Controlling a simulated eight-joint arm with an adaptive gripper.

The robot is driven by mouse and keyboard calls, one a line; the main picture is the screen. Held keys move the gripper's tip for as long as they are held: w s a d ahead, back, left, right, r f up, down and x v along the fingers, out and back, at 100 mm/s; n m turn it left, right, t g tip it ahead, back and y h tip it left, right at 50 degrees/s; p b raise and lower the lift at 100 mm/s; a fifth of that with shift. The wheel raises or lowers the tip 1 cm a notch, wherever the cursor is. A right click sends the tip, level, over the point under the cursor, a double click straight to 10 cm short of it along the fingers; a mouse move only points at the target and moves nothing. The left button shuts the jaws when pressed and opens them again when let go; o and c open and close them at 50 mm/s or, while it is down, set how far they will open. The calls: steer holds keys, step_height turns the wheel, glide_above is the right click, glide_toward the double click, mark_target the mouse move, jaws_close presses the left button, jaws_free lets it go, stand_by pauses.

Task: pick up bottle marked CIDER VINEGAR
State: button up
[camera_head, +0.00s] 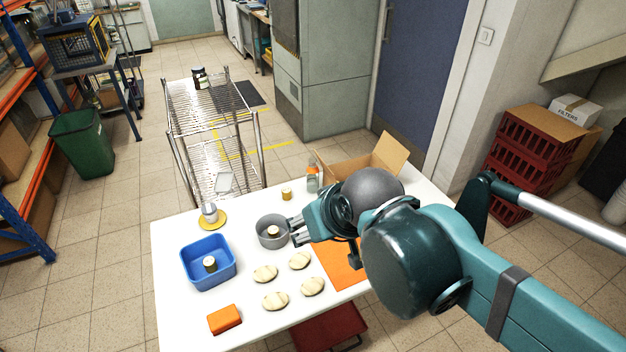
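A bottle (312,180) with a grey body and a reddish top stands near the back edge of the white table, beside an open cardboard box. Dark bottles or jars (199,77) stand on the far end of the wire rack's top. No label is legible at this size, so I cannot tell which one is marked CIDER VINEGAR. My gripper (296,230) is over the table, in front of the bottle and next to the right rim of a grey round pan. Nothing is visibly held; its finger gap is unclear.
The white table (178,331) holds a blue bin (190,275), grey pan (262,240), small jar (287,194), yellow plate (222,222), orange block (225,319), several pale rounds (265,273) and an orange mat (342,268). The cardboard box (390,153) is behind my wrist. A wire rack (205,115) stands beyond.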

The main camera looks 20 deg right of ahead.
steer(key=shift+c, duration=0.5)
stand_by(0.4)
steer(key=w+d+f+m+g+h, duration=0.1)
steer(key=w+d+f+m+h, duration=0.2)
steer(key=w, duration=0.7)
steer(key=w+d+m+h+b, duration=0.1)
steer(key=w+d+h, duration=0.2)
steer(key=w+d, duration=0.5)
steer(key=w+d+f+m+g+h, duration=0.1)
steer(key=w+d+f+m+h, duration=0.15)
steer(key=w, duration=1.05)
steer(key=w+f+m+h, duration=0.35)
steer(key=w+f, duration=0.25)
steer(key=w, duration=0.4)
steer(key=m+h+b, duration=0.1)
steer(key=m+h, duration=0.3)
steer(key=h, duration=0.1)
glide_toward(313, 175)
steer(key=shift+g, duration=0.3)
steer(key=shift+w+d+r, duration=0.35)
steer(key=shift+w+r, duration=0.4)
steer(key=shift+r, duration=0.05)
steer(key=shift+w+d+r, duration=0.4)
steer(key=shift+w+r, duration=0.35)
steer(key=shift+r, duration=0.05)
steer(key=shift+x, duration=1.3)
